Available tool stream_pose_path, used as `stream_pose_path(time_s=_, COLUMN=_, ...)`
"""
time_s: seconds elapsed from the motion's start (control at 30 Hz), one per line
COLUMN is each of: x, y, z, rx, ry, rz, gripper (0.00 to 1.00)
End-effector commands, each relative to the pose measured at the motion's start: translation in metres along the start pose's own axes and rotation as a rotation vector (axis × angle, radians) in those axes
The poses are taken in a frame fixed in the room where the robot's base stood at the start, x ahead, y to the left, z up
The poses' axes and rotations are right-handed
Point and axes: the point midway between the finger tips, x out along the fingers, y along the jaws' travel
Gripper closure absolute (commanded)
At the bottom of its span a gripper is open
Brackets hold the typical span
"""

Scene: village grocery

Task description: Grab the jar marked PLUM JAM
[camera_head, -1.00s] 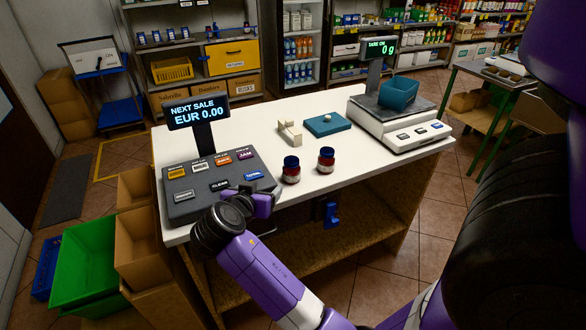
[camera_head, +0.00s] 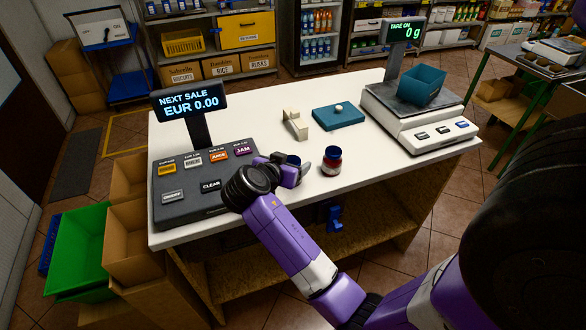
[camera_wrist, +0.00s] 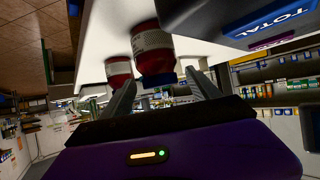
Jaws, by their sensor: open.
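Two red jars with dark blue lids and pale labels stand on the white counter; the label writing is too small to read. In the head view the left jar (camera_head: 293,160) is mostly hidden behind my gripper (camera_head: 297,170), and the right jar (camera_head: 331,161) stands clear of it. The wrist view is upside down. There, my gripper (camera_wrist: 162,80) is open, with the nearer jar (camera_wrist: 153,48) just ahead, roughly between the fingertips. The other jar (camera_wrist: 118,71) is farther off, beyond the left finger. I cannot tell which one is plum jam.
The till (camera_head: 200,180) is on the counter (camera_head: 260,135) left of my gripper. A scale (camera_head: 415,115) with a blue bin (camera_head: 423,85) stands at the right.

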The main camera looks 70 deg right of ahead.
Motion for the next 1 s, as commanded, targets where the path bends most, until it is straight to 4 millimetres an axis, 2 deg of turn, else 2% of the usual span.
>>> stream_pose_path(time_s=0.23, x=0.034, y=0.0, z=-0.004, rx=0.0, ry=0.0, rz=0.002, gripper=0.29)
stream_pose_path(time_s=0.57, x=0.041, y=-0.001, z=-0.002, rx=0.0, ry=0.0, rz=-0.001, gripper=0.29)
stream_pose_path(time_s=0.9, x=0.04, y=-0.001, z=-0.002, rx=-0.001, ry=0.0, rz=-0.001, gripper=0.96)
stream_pose_path(time_s=0.93, x=0.04, y=-0.001, z=-0.002, rx=-0.001, ry=0.0, rz=0.0, gripper=1.0)
stream_pose_path(time_s=1.0, x=0.04, y=-0.001, z=-0.002, rx=-0.001, ry=0.0, rz=0.0, gripper=1.0)
